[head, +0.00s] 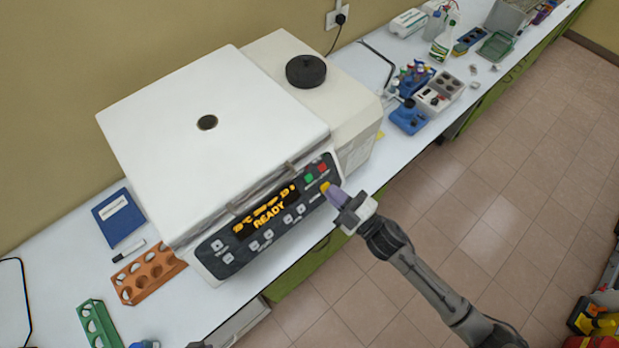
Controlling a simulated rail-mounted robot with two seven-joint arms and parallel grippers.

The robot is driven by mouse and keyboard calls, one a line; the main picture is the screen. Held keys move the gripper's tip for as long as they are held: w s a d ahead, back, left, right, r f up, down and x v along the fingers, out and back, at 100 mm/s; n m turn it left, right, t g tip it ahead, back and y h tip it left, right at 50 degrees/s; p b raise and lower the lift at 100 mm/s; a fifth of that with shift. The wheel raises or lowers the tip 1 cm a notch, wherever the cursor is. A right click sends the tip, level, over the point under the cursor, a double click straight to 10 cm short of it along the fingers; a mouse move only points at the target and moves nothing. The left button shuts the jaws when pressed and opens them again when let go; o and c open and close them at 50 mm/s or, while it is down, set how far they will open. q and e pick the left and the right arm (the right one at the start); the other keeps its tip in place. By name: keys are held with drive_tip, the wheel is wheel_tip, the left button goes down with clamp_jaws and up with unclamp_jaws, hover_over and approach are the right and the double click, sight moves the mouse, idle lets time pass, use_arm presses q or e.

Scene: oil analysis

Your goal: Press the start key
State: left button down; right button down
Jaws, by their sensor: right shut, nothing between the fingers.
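A white centrifuge-like machine (190,110) with a closed flat lid stands on the bench. Its dark front panel (225,258) carries a lit amber display (268,216) that reads READY. At the panel's right end are a green key (309,178), a red key (322,168) and a yellow key (325,187); their labels are too small to read. My right gripper (332,192) is shut and empty, its fingertips right by the yellow key. I cannot tell whether they touch it. My left gripper is not in view.
A brown rack (148,273), a green rack (97,325), a marker (129,251) and a blue notebook (119,217) lie left of the machine. A blue device (409,117) and several bottles stand to the right.

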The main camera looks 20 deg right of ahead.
sight(309, 178)
drive_tip(key=shift+w+a+f+b, duration=0.4)
drive_tip(key=shift+w+f+b, duration=0.25)
drive_tip(key=shift+w, duration=0.25)
drive_tip(key=shift+w+a+f+b, duration=0.45)
drive_tip(key=shift+w+f+b, duration=0.2)
drive_tip(key=shift+w, duration=0.25)
drive_tip(key=shift+w+a+f+b, duration=0.4)
drive_tip(key=shift+w+f+b, duration=0.25)
drive_tip(key=shift+w, duration=0.25)
drive_tip(key=shift+w+f, duration=0.1)
drive_tip(key=shift+w, duration=0.1)
drive_tip(key=shift+w+a+f, duration=0.1)
drive_tip(key=shift+w+a, duration=0.05)
drive_tip(key=shift+w, duration=0.05)
